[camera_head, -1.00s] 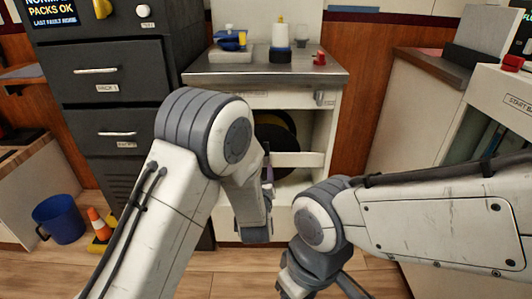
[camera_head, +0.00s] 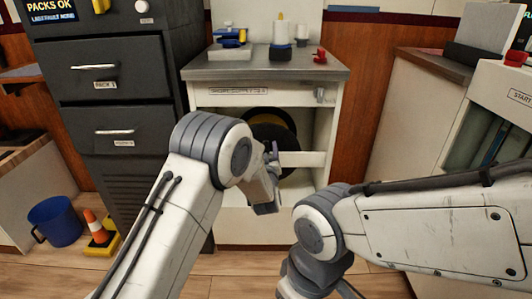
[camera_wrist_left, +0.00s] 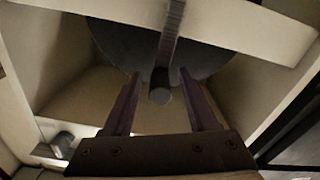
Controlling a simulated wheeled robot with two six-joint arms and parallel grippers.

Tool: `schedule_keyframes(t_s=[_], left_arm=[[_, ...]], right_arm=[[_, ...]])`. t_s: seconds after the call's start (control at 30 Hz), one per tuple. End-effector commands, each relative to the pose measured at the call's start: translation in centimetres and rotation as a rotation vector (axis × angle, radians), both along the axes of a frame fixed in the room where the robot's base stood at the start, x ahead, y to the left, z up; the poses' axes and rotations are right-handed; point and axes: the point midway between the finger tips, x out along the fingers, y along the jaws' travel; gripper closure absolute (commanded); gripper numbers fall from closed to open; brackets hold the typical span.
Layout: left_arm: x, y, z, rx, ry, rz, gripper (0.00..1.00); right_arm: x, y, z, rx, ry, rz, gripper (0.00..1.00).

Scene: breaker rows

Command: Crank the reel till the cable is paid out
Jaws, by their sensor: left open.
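The reel (camera_head: 270,125) is a dark disc with a yellow part behind it, inside the open front of a white cabinet. My left arm covers part of it. In the left wrist view the reel (camera_wrist_left: 115,45) fills the top, with a flat crank arm (camera_wrist_left: 170,35) running down to a round dark handle (camera_wrist_left: 160,88). My left gripper (camera_wrist_left: 160,73) is open, with one finger on each side of the handle and a gap on both sides. It also shows in the head view (camera_head: 271,150), small, in front of the reel. My right gripper is outside the frames.
A white rail (camera_head: 303,159) crosses the cabinet front beside my left gripper. Small items, including a red one (camera_head: 320,56), stand on the cabinet top (camera_head: 262,72). A dark drawer unit (camera_head: 110,90) stands left. A blue bucket (camera_head: 56,222) and an orange cone (camera_head: 96,226) are on the floor.

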Motion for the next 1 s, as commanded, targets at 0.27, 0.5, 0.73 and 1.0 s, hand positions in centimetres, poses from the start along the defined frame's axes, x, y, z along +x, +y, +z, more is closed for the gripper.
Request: schedule_keyframes(t_s=[0.27, 0.5, 0.73, 1.0], left_arm=[[0.13, -0.01, 0.03, 0.0, 0.001, 0.0, 0.45], [0.11, -0.03, 0.04, 0.0, 0.001, -0.001, 1.0], [0.11, -0.04, 0.03, 0.0, 0.001, -0.001, 1.0], [0.1, -0.05, 0.04, -0.001, 0.001, -0.001, 1.0]], right_arm=[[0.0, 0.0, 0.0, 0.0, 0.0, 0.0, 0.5], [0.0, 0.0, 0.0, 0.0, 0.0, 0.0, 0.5], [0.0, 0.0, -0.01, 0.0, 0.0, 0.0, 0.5], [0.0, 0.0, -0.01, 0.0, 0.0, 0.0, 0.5]])
